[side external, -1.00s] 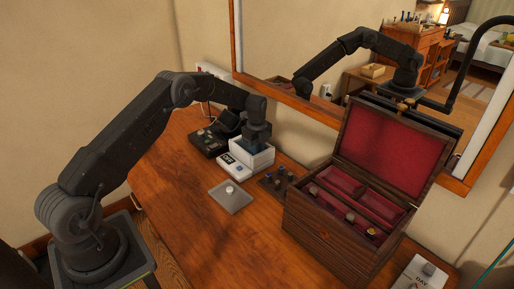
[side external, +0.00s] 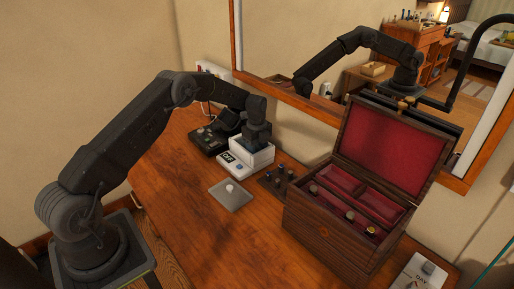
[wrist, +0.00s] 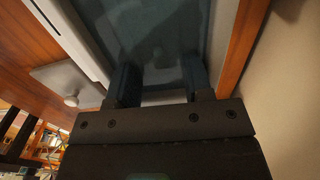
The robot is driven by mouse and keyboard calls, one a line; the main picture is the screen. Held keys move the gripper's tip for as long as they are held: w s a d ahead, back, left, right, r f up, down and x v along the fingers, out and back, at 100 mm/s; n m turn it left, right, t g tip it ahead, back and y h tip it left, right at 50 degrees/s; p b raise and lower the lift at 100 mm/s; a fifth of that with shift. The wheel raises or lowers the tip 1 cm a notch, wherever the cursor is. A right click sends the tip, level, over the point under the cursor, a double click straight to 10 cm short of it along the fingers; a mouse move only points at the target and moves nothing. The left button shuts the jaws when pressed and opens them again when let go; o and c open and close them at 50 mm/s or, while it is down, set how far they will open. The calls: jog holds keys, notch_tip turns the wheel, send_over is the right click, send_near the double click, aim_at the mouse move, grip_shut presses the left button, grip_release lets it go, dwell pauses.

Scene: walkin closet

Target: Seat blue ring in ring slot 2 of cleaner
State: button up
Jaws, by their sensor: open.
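The cleaner (side external: 236,166) is a white box with a control panel on its front, standing on the wooden table near the wall. My gripper (side external: 258,146) points down at the open top of the cleaner, its fingertips hidden by the rim in the side view. In the wrist view, the two fingers of my gripper (wrist: 158,78) are spread apart over the cleaner's blue-grey tank (wrist: 150,25), with nothing visible between them. The tank looks dim and blurred. I cannot make out the blue ring or the ring slots in either view.
A grey tray (side external: 231,195) with a small white knob lies in front of the cleaner. A dark ring stand (side external: 276,180) with several pegs is to the right. An open wooden jewellery box (side external: 325,235) stands further right. A black device (side external: 207,141) sits left, and a mirror hangs behind.

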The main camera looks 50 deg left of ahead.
jog(key=shift+r, duration=0.1)
notch_tip(320, 180, up, 14)
dwell(0.4)
jog(key=s+d+r+n+t, duration=0.3)
jog(key=s+d+r+n, duration=0.6)
jog(key=s+d+r, duration=0.55)
jog(key=s+d+n+t, duration=0.1)
jog(key=s+n, duration=0.3)
jog(key=s, duration=0.7)
jog(key=s+d+n+t, duration=0.1)
jog(key=s+d+n, duration=0.3)
jog(key=s, duration=0.6)
jog(key=shift+s+d+n+t, duration=0.3)
jog(key=shift+s+d+n, duration=0.05)
jog(key=shift+n, duration=0.15)
